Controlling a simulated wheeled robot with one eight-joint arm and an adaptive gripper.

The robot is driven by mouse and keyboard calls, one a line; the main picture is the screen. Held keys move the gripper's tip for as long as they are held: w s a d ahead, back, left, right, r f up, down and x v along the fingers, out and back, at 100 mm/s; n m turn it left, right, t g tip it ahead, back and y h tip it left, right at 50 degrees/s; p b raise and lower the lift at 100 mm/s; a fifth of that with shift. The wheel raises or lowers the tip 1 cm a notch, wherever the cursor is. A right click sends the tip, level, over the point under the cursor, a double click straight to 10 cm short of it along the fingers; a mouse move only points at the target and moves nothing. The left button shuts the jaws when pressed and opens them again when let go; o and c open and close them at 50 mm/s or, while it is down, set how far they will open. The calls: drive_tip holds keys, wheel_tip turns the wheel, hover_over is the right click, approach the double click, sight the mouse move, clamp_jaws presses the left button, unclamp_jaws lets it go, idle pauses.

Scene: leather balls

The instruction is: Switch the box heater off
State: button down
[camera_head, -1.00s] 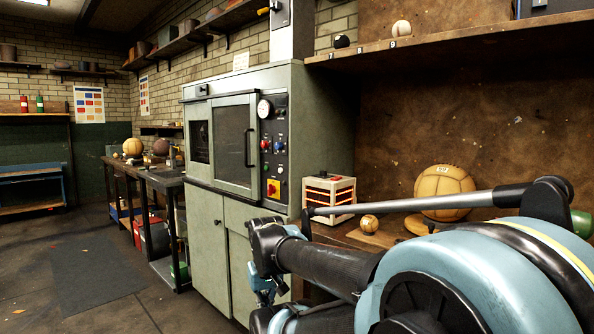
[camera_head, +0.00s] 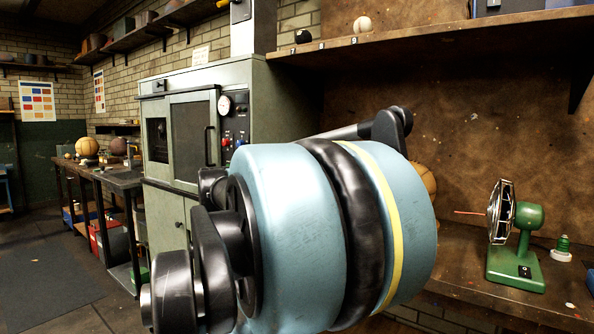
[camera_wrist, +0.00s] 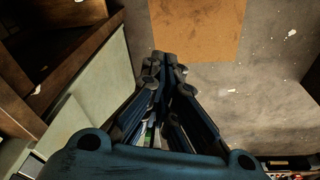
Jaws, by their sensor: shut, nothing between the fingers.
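The box heater does not show in either view now. In the head view my own arm covers the stretch of bench beside the grey-green cabinet. My gripper (camera_wrist: 167,62) shows in the wrist view with its fingers together and nothing between them. It hangs over the floor, with a tan mat (camera_wrist: 195,25) past its fingertips. The gripper cannot be made out in the head view, where my large blue arm joint fills the middle.
The grey-green cabinet (camera_head: 160,212), with a dial and knobs, stands left of my arm. A green device with a round dish and a switch (camera_head: 515,262) stands on the bench (camera_head: 455,275) at right. A shelf (camera_head: 420,48) runs above. Open floor (camera_head: 60,300) lies at left.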

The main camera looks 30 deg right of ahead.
drive_tip(key=w+d+r+n, duration=0.1)
drive_tip(key=w+d+r, duration=0.65)
drive_tip(key=r, duration=0.25)
drive_tip(key=w+d+r+n, duration=0.1)
drive_tip(key=w+d+r, duration=0.5)
drive_tip(key=d+r, duration=0.4)
drive_tip(key=w+d+r, duration=0.2)
drive_tip(key=d+r, duration=0.3)
drive_tip(key=d, duration=0.4)
drive_tip(key=w+d+r+n+g, duration=0.1)
drive_tip(key=w+d+r, duration=0.1)
drive_tip(key=d+r, duration=0.4)
drive_tip(key=d, duration=0.3)
drive_tip(key=shift+w+d+r+h, duration=0.2)
drive_tip(key=shift+d+h, duration=0.1)
drive_tip(key=shift+h, duration=0.1)
drive_tip(key=f, duration=0.6)
drive_tip(key=d+f, duration=0.1)
drive_tip(key=f, duration=0.3)
drive_tip(key=shift+w, duration=0.2)
drive_tip(key=shift+w+n+g, duration=0.1)
drive_tip(key=shift+n+g, duration=0.2)
